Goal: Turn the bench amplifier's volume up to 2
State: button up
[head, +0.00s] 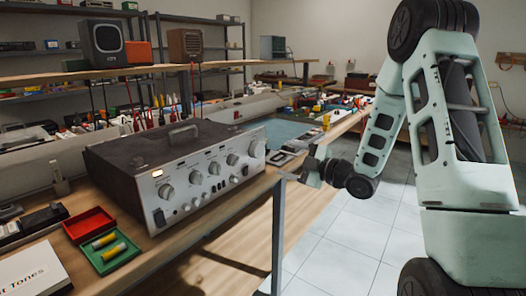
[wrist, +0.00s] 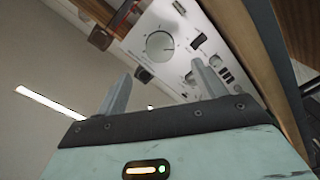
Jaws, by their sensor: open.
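The bench amplifier (head: 190,163) is a grey box with a silver front panel. It stands on the wooden bench near its front edge, with a row of round knobs. A large silver knob (head: 257,149) sits at the panel's right end. In the wrist view, a large round knob (wrist: 160,46) with scale marks around it shows beyond the fingertips; its label and pointer setting are too small to read. My gripper (head: 292,176) is right of the amplifier, apart from it. In the wrist view my gripper (wrist: 160,68) is open, with nothing between its fingers.
A red tray (head: 90,225) and a green tray (head: 122,262) with yellow cylinders lie left of the amplifier. A white box (head: 35,275) is at the front left. Shelves with radios stand behind. The tiled floor (head: 335,245) right of the bench is clear.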

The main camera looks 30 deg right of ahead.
aim_at(260, 151)
jog(key=x, duration=0.9)
jog(key=shift+w+a, duration=0.1)
jog(key=shift+w, duration=0.2)
jog(key=c, duration=1)
